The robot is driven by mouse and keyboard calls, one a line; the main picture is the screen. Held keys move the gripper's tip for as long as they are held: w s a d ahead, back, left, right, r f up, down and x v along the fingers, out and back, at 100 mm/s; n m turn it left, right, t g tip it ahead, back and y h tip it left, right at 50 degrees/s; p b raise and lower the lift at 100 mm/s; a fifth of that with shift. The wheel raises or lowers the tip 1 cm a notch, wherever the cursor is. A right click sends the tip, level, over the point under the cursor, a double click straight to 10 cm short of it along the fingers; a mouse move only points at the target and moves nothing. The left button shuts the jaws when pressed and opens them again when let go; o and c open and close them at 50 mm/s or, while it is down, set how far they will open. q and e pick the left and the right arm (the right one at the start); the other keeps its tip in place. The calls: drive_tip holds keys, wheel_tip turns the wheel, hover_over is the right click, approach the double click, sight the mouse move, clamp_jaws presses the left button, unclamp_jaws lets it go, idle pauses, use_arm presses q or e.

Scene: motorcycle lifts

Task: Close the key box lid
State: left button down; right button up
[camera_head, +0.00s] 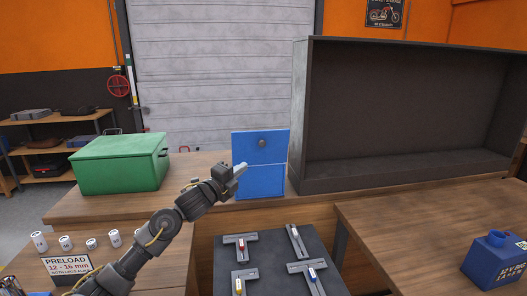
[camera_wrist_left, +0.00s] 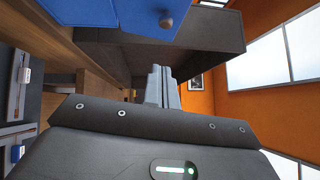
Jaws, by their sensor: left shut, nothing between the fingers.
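The blue key box (camera_head: 259,184) stands on the wooden bench in the middle of the head view. Its upper blue panel, the lid (camera_head: 275,145), stands upright above the lower part, with a small dark knob (camera_head: 262,143) on its face. In the left wrist view, the blue lid (camera_wrist_left: 110,14) and its round knob (camera_wrist_left: 166,20) show at the top. My left gripper (camera_head: 240,169) is shut and empty in front of the box's left side, overlapping it in the head view. Its fingertips (camera_wrist_left: 161,80) are together in the left wrist view. Contact with the box cannot be told. My right gripper is out of view.
A green box (camera_head: 120,163) stands left of the key box. A large dark open cabinet (camera_head: 400,110) stands close on its right. A dark tool board (camera_head: 262,265) with several T-shaped tools lies in front. A blue container (camera_head: 493,262) stands at the right.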

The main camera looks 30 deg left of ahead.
use_arm(q)
drive_tip(key=p, duration=0.4)
approach(265, 144)
drive_tip(key=w+d, duration=0.2)
drive_tip(key=d, duration=0.1)
drive_tip(key=shift+w+a+r+p, duration=0.1)
drive_tip(key=shift+w+a+p, duration=0.4)
drive_tip(key=shift+w, duration=0.45)
drive_tip(key=shift+w+a+r+p, duration=0.15)
drive_tip(key=shift+w+a+p, duration=0.15)
drive_tip(key=shift+w+a, duration=0.5)
drive_tip(key=shift+w+d, duration=0.15)
